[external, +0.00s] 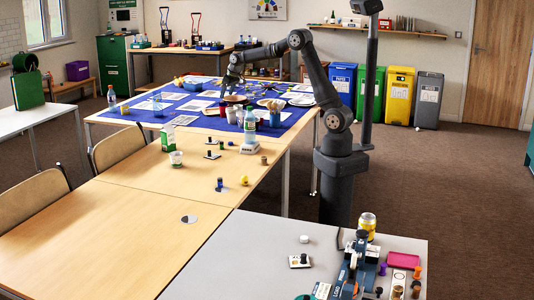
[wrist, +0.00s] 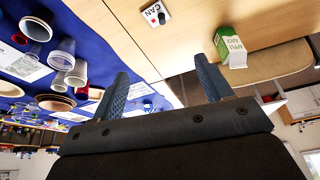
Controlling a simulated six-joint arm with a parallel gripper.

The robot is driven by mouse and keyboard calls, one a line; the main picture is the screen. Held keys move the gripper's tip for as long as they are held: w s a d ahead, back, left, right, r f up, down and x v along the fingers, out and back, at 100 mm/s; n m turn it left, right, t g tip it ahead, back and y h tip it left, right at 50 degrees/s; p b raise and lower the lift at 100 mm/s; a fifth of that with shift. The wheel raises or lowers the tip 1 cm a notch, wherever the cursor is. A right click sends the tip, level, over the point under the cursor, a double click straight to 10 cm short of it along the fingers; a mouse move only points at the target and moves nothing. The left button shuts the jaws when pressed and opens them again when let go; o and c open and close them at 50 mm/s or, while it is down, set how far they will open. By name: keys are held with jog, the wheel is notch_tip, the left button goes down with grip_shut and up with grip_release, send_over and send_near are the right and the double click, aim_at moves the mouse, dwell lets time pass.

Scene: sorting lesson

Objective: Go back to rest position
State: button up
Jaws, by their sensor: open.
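My gripper (external: 229,85) is at the end of my raised arm, over the blue-covered far table (external: 150,112) in the external view. In the wrist view my gripper (wrist: 163,88) shows two blue ribbed fingers spread apart with nothing between them. Below and beyond the fingers lie the blue cloth (wrist: 62,100) and the bare wooden table (wrist: 190,45). My gripper is close to the cups on the cloth in the external view, but I see no clear contact.
Cups (wrist: 62,55) and papers lie on the cloth. Coloured bins (external: 398,95) line the back. The grey table (external: 230,265) holds a yellow can (external: 367,222) and small items.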

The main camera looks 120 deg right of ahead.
jog(key=w+f, duration=0.2)
jog(key=w, duration=0.9)
jog(key=shift+w+d+f, duration=0.15)
jog(key=shift+d+f, duration=0.05)
jog(key=shift+d, duration=0.25)
